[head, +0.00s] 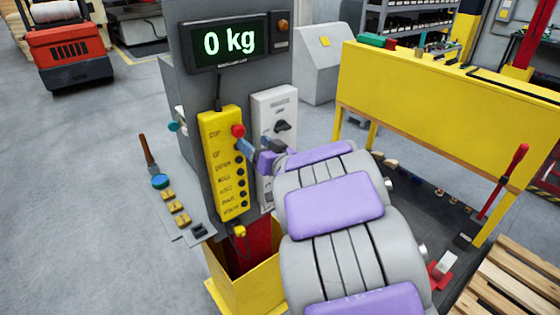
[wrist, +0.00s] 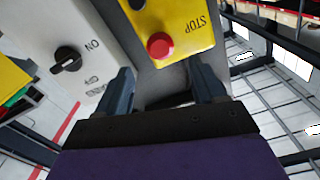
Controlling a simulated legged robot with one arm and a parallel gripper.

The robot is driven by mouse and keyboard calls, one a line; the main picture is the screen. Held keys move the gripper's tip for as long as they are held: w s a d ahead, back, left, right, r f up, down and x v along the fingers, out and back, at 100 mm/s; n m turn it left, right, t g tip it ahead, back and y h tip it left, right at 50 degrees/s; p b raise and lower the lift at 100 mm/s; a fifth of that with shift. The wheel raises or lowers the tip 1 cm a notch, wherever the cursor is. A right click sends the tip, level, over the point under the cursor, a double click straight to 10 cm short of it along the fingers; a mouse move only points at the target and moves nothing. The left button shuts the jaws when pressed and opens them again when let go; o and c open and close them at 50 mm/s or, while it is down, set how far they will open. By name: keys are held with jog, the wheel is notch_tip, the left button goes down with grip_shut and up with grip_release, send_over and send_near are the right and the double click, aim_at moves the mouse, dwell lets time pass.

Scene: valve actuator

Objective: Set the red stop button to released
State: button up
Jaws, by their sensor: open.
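The red stop button (head: 238,131) sits at the top of a yellow control box (head: 222,175) on the grey column. In the wrist view the red stop button (wrist: 160,46) shows below the upside-down word STOP, on the yellow box (wrist: 185,20). I cannot tell whether it is pressed or released. My gripper (wrist: 164,80) is open and empty, with one finger on either side of the button's line and the button just ahead between them. In the head view my gripper (head: 246,146) is just to the right of the button, close to it.
A white switch panel (head: 275,105) with a black knob is right of the yellow box. A weight display (head: 230,43) is above. A side shelf (head: 172,200) with a lever and several yellow buttons is at left. A yellow bench (head: 440,100) stands at right. Open floor lies left.

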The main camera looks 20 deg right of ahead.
jog(key=b+v, duration=0.6)
jog(key=v, duration=0.5)
jog(key=shift+b, duration=0.35)
jog(key=shift+d, duration=0.1)
